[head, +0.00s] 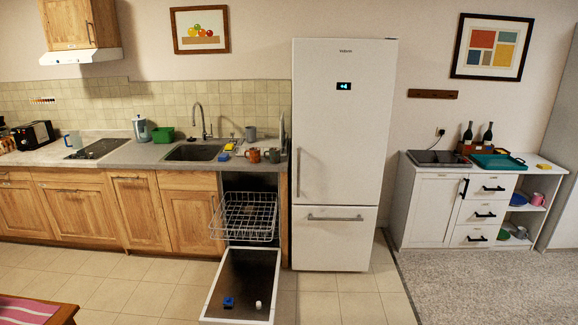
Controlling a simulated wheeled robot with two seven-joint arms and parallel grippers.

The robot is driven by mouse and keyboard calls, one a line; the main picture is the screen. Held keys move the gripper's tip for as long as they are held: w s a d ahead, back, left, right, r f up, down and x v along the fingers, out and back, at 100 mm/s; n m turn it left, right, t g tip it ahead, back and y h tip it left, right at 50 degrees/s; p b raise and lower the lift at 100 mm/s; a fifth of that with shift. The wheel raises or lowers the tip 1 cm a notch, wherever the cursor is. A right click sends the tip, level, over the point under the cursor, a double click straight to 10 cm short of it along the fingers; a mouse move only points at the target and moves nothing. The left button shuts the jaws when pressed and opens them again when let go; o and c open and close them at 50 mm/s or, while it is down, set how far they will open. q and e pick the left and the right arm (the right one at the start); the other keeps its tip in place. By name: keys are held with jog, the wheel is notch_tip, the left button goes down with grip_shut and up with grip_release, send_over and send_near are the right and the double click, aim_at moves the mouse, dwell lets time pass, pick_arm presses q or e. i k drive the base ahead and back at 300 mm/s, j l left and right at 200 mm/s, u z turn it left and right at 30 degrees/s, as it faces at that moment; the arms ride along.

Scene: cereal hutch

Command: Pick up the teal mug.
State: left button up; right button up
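No mug that I can clearly call teal shows in the head view. A pale bluish mug or jug (74,140) stands on the left counter beside the dark hob. Two small brownish mugs, one (254,155) left of the other (272,155), stand on the counter right of the sink. A grey mug (250,133) stands behind them near the wall. Neither of my grippers is in view.
The dishwasher (240,285) is open, its door down and rack (247,216) pulled out below the brownish mugs. A white fridge (342,150) stands right of it. A white cabinet (425,205) carries a teal tray (497,161). A table corner (66,314) shows lower left.

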aim_at(275, 153)
jog(key=i+l, duration=0.1)
jog(key=i, duration=0.5)
jog(key=i+l, duration=0.1)
jog(key=i, duration=0.5)
jog(key=i+l, duration=0.1)
jog(key=i, duration=0.5)
jog(key=i+l, duration=0.25)
jog(key=l, duration=0.15)
jog(key=i+l, duration=0.25)
jog(key=l, duration=0.2)
jog(key=i+l, duration=0.2)
jog(key=l, duration=0.2)
jog(key=i+l, duration=0.25)
jog(key=l, duration=0.15)
jog(key=l+u, duration=0.1)
jog(key=l, duration=0.35)
jog(key=i, duration=0.05)
